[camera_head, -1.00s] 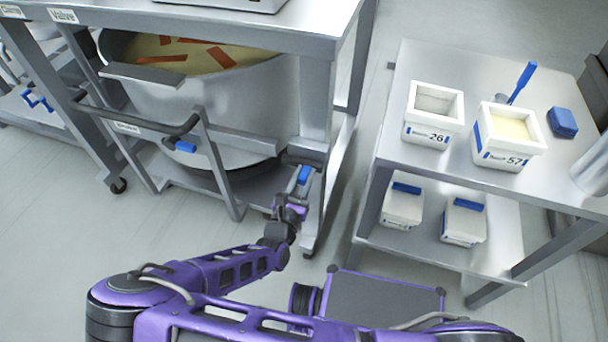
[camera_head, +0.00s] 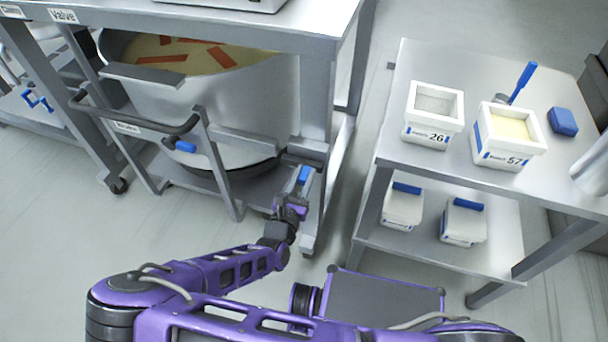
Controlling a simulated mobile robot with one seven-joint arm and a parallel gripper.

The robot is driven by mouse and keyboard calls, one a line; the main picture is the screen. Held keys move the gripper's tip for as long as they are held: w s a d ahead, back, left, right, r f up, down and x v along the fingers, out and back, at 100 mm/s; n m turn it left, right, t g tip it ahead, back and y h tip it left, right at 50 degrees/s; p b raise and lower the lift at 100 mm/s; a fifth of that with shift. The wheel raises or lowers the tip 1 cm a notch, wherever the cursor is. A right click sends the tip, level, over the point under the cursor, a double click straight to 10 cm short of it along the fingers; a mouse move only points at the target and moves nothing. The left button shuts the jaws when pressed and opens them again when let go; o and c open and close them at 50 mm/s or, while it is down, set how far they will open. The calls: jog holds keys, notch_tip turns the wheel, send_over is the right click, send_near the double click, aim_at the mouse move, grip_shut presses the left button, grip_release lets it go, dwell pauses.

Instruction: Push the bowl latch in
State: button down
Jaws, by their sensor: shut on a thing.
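The large grey bowl (camera_head: 245,105), filled with yellowish soup and orange strips, stands in a frame under the steel bench. A blue latch handle (camera_head: 303,174) sits at the lower right of the bowl, by the bench leg, below a grey block (camera_head: 308,150). My gripper (camera_head: 298,193) is at this blue handle, reaching up from below, and is shut on it. The jaws are small in view and the exact contact is partly hidden. How far in the latch sits cannot be told.
A tubular push handle (camera_head: 140,124) with a blue piece (camera_head: 185,146) crosses the bowl's front. A steel side table (camera_head: 420,60) at the right holds two white containers (camera_head: 433,115) (camera_head: 508,135) and a blue block (camera_head: 563,121). Floor shows between bench and table.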

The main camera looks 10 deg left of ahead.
aim_at(288, 161)
jog(key=shift+w+a, duration=0.15)
jog(key=shift+a, duration=1.25)
jog(key=shift+w+a, duration=0.1)
jog(key=shift+a, duration=1.25)
jog(key=c, duration=0.6)
grip_release()
jog(key=shift+c, duration=0.2)
jog(key=s+a+p, duration=0.1)
jog(key=s, duration=1.6)
jog(key=shift+s+a, duration=0.2)
